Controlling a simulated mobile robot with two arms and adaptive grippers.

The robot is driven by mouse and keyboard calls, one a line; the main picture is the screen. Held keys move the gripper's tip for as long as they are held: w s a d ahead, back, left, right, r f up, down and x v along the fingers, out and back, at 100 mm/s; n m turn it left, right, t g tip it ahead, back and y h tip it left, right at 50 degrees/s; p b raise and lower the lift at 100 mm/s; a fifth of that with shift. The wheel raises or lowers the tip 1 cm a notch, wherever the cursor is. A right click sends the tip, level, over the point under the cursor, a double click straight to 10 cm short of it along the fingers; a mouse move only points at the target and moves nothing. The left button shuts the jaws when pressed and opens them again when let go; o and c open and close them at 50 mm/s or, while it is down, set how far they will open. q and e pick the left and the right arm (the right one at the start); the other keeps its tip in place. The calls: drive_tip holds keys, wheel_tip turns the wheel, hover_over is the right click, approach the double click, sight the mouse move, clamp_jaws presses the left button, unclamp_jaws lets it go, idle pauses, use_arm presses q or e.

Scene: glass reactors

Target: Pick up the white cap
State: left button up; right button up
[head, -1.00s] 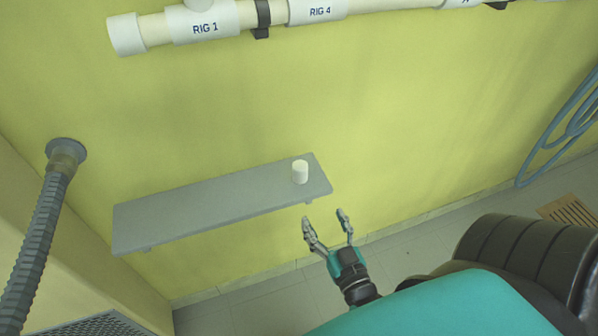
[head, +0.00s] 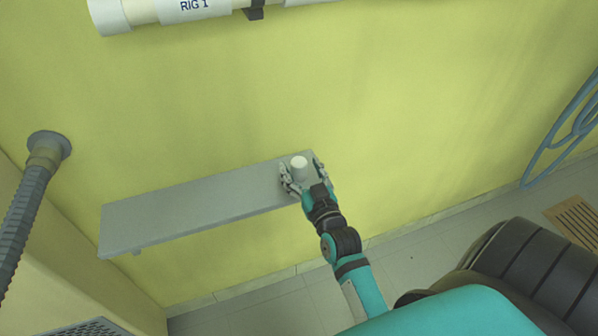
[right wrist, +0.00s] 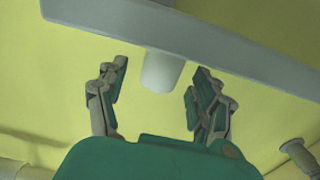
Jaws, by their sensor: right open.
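The white cap (head: 299,164) stands upright near the right end of the grey wall shelf (head: 190,206). My right gripper (head: 302,171) is open, with one finger on each side of the cap. In the right wrist view the cap (right wrist: 161,72) shows between the two open fingers of the gripper (right wrist: 160,92), with gaps on both sides, against the shelf (right wrist: 220,42). My left gripper is not in view.
White pipes with a RIG 1 label (head: 190,6) run along the wall above. A grey corrugated hose (head: 28,200) hangs at the left, and blue hoses (head: 566,135) hang at the right. The rest of the shelf is bare.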

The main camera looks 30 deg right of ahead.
drive_tip(key=shift+x, duration=1.2)
drive_tip(key=shift+s, duration=0.1)
drive_tip(key=c, duration=1.3)
